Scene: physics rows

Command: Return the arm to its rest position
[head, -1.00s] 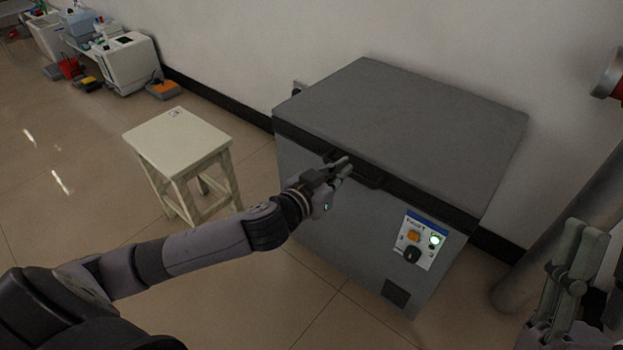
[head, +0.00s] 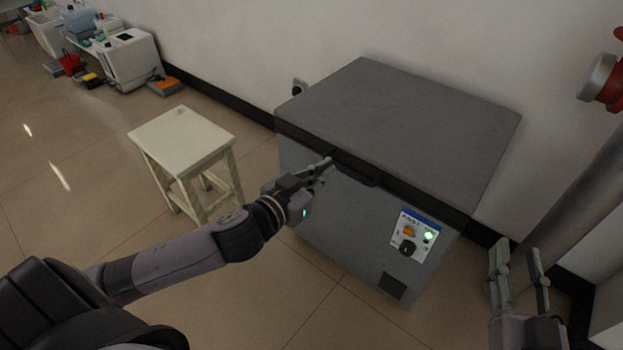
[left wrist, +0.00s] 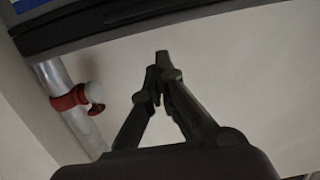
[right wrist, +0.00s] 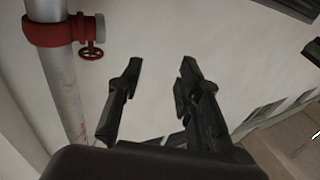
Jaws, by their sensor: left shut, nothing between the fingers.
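My left arm reaches in from the left in the head view. Its gripper (head: 322,168) is shut and empty, in front of the grey chest (head: 400,115) near the handle on its front. I cannot tell from the head view whether the fingertips touch the chest. In the left wrist view the two fingers (left wrist: 160,75) meet at their tips against a pale wall. My right gripper (head: 517,255) is at the lower right of the head view, right of the chest. Its fingers (right wrist: 158,85) stand apart with nothing between them. The chest lid is down.
A control panel (head: 413,234) with a green light is on the chest's front. A white stool (head: 182,140) stands left of the chest. A grey pipe (head: 570,190) and a red fitting (head: 606,84) are at the right. Clear tiled floor (head: 70,230) lies at left.

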